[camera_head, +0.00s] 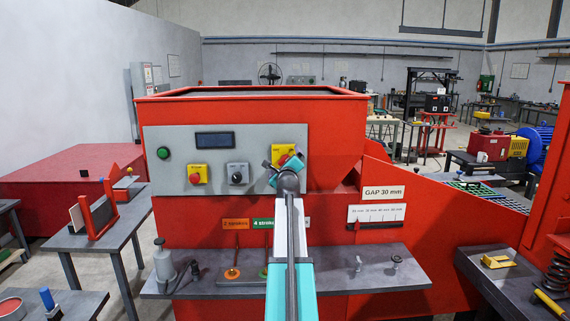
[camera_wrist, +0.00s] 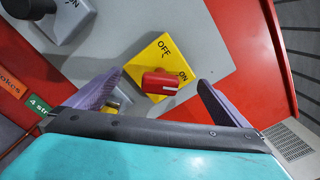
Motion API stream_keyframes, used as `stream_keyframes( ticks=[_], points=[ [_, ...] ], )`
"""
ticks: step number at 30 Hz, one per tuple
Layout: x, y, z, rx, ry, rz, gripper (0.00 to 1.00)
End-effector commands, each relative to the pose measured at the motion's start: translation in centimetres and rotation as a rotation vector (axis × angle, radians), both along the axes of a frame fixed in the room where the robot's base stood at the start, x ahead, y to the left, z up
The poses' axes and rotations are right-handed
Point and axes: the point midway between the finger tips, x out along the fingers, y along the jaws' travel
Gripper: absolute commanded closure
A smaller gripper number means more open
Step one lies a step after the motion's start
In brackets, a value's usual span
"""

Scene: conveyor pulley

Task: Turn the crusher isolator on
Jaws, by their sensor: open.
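The isolator is a yellow plate (camera_head: 283,149) at the right of the grey control panel, partly hidden behind my gripper in the head view. In the wrist view the yellow plate (camera_wrist: 158,54) is marked OFF at top and ON at right. Its red knob (camera_wrist: 161,83) lies roughly level in that picture, with a white mark on it. My gripper (camera_wrist: 160,78) is open, with one purple finger on each side of the knob. Gaps show between the knob and both fingers. I cannot tell how deep the fingertips reach. My gripper (camera_head: 284,163) also shows in the head view.
The panel (camera_head: 222,138) also carries a red emergency button (camera_head: 195,178), a black selector (camera_head: 237,177), a green button (camera_head: 163,153) and a dark display (camera_head: 214,140). A grey shelf (camera_head: 345,275) with small items juts out below. A small brass-coloured part (camera_wrist: 112,106) sits near the left finger.

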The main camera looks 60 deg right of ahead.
Motion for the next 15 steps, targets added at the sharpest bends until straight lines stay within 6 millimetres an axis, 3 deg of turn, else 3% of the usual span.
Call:
stream_keyframes(
  ticks=[15],
  points=[
    [-2.1,2.9,0.0,0.000,0.000,0.000,0.00]
  ],
)
